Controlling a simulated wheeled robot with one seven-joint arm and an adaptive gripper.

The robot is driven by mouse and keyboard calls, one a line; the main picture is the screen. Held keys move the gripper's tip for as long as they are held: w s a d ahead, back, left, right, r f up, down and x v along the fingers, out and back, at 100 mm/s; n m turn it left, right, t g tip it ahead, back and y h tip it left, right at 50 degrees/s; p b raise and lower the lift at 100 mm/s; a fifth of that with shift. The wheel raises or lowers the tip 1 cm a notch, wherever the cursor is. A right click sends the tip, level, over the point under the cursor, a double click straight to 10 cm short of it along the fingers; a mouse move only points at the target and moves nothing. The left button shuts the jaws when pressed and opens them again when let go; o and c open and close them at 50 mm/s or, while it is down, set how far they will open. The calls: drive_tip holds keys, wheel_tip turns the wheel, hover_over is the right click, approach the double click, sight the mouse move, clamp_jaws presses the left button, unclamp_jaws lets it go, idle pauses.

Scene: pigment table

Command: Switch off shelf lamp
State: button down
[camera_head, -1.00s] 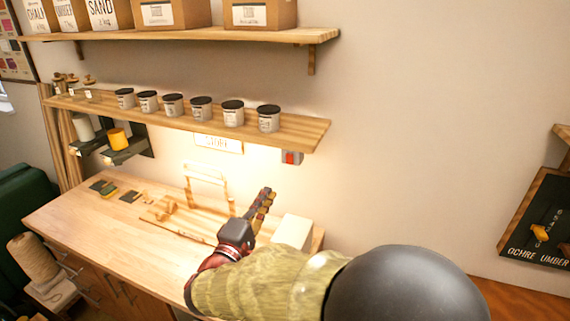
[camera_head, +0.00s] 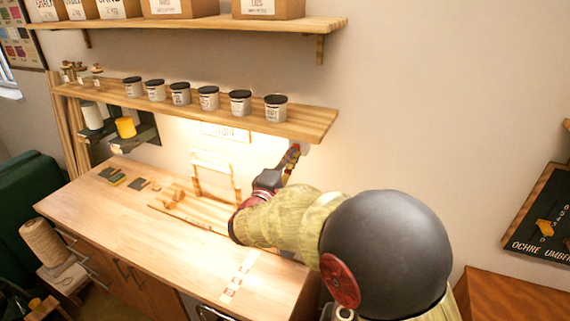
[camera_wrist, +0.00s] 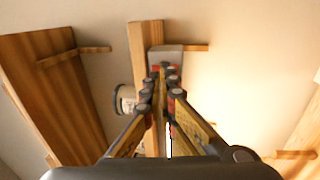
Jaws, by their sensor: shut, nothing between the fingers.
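The lower shelf (camera_head: 200,104) has a lit lamp beneath it, and its warm glow falls on the wall and worktop. A small grey switch box (camera_wrist: 178,55) with red on it shows in the wrist view, just beyond my fingertips. My gripper (camera_head: 294,151) is shut and empty, raised to the wall below the shelf's right end. In the wrist view my fingers (camera_wrist: 163,80) point at the box and overlap its red part. I cannot tell whether they touch it. In the head view my gripper hides most of the box.
Several lidded jars (camera_head: 208,98) stand along the lower shelf, close above my gripper. An upper shelf (camera_head: 210,25) holds boxes. The worktop (camera_head: 130,210) below holds a wooden frame (camera_head: 213,170) and small blocks. A dark board (camera_head: 540,215) hangs at the right. The wall between is clear.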

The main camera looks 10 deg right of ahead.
drive_tip(key=shift+w+d, duration=0.25)
drive_tip(key=shift+w, duration=0.05)
drive_tip(key=shift+r, duration=0.1)
drive_tip(key=shift+w+d+r+g+y, duration=0.2)
drive_tip(key=shift+w+r+g+y, duration=0.1)
drive_tip(key=shift+r, duration=0.05)
drive_tip(key=shift+r+g+y+p, duration=0.3)
drive_tip(key=shift+g+p, duration=0.1)
drive_tip(key=shift+p, duration=0.1)
drive_tip(key=shift+f, duration=0.4)
drive_tip(key=shift+b, duration=0.3)
